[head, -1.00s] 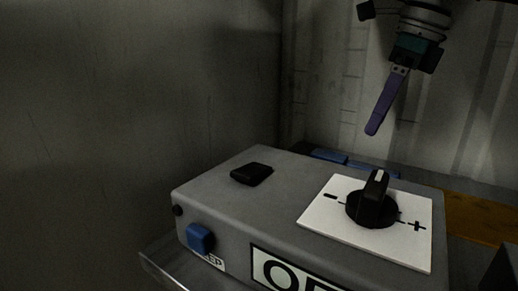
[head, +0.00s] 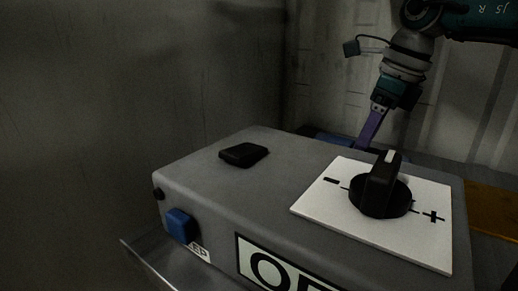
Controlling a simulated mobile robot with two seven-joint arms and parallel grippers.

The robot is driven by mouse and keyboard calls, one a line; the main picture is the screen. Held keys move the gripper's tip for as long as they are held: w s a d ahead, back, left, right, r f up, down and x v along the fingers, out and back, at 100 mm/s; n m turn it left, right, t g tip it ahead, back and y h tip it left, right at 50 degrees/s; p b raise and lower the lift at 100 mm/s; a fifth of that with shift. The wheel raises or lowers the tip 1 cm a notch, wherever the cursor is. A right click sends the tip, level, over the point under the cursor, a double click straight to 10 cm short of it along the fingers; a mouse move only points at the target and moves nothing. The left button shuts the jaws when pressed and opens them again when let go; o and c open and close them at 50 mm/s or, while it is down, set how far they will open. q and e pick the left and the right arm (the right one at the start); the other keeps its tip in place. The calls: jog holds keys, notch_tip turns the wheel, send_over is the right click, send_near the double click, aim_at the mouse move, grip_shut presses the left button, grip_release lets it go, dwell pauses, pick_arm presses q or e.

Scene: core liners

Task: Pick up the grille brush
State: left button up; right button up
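I cannot make out a grille brush in the head view. My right gripper (head: 368,132), with a purple finger, comes down from the upper right behind the grey box. Only one finger shows, nearly edge-on, and its lower end meets or passes behind the box's far edge. I cannot tell whether it is open or holds anything. My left gripper is out of view.
A large grey box (head: 210,185) fills the foreground. It bears a black knob (head: 381,192) on a white plate (head: 325,205), a flat black piece (head: 243,154) and a blue button (head: 181,225). Blue items (head: 332,138) lie behind it. An orange-brown surface (head: 490,207) is at right.

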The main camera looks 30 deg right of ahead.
grip_shut()
dwell(0.6)
